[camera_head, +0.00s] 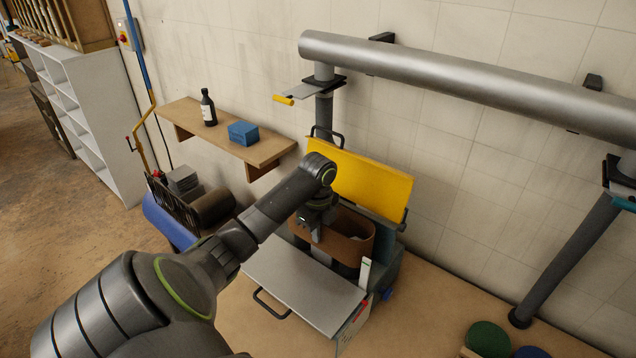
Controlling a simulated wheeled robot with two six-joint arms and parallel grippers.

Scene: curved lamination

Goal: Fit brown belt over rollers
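The brown belt (345,247) is a wide upright loop on the sanding machine, between the yellow raised panel (360,183) and the grey flat plate (305,285). My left gripper (314,232) points down at the belt's left part, and its fingers overlap the belt's upper edge in the picture. The gripper's wrist hides part of the belt, and I cannot tell whether the fingers hold it. The rollers are mostly hidden inside the loop, so how the belt sits on them is unclear. My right gripper is out of view.
A large silver duct (470,80) runs along the wall above the machine. A wooden shelf (215,135) holds a dark bottle (208,108) and a blue box (243,133). Green and blue discs (488,338) lie at the bottom right. The bench right of the machine is mostly clear.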

